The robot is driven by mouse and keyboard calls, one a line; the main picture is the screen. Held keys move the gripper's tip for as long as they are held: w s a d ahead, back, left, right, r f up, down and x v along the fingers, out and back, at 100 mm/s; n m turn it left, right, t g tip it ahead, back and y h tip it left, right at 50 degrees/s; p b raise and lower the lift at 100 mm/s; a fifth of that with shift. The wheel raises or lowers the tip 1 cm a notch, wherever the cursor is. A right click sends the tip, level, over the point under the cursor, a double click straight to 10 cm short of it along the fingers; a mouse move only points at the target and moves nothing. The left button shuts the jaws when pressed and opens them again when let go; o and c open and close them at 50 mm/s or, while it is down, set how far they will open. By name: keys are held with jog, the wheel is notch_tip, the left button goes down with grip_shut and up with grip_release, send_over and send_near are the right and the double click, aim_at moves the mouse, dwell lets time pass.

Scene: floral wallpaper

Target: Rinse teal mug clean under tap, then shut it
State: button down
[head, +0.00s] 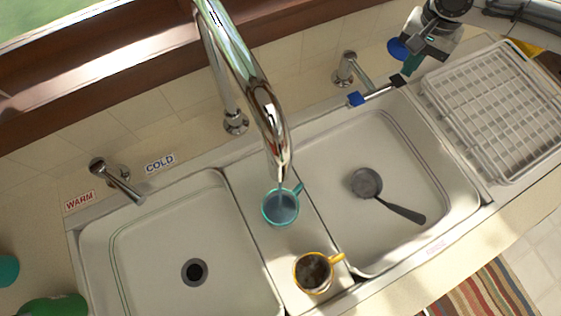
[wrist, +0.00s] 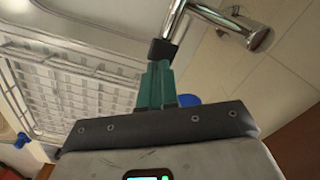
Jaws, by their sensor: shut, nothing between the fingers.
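The teal mug (head: 281,208) stands upright on the divider between the two basins, right below the tap spout (head: 277,140). A pale streak that looks like water runs from the spout into it, and greyish-blue liquid shows inside. My gripper (head: 408,70) is shut and empty at the right back corner of the right basin. Its teal fingers (wrist: 156,86) are beside the dark end cap (wrist: 162,52) of the right tap lever (head: 378,92); I cannot tell whether they touch. The lever's other end is blue. Any dirt in the mug is too small to tell.
A left tap handle (head: 117,180) stands between WARM and COLD labels. A yellow mug (head: 313,271) with dark contents stands at the divider's front. A dark ladle (head: 367,183) lies in the right basin. A wire rack (head: 490,105) stands right. The left basin (head: 150,250) is empty.

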jog(key=shift+f+b, duration=0.65)
jog(key=shift+f, duration=1.05)
jog(key=shift+s+f+p, duration=0.1)
jog(key=shift+f+p, duration=0.1)
jog(key=shift+p, duration=0.1)
jog(key=shift+w+d+r+p, duration=0.1)
jog(key=shift+w+d+p, duration=0.25)
jog(key=shift+d, duration=0.35)
jog(key=shift+w+d+r+p, duration=0.1)
jog(key=shift+w+d+p, duration=0.2)
jog(key=shift+d, duration=0.4)
notch_tip(320, 180, up, 7)
jog(key=p, duration=0.6)
send_over(402, 78)
jog(key=w+d, duration=0.1)
jog(key=d, duration=0.2)
jog(key=shift+a, duration=0.1)
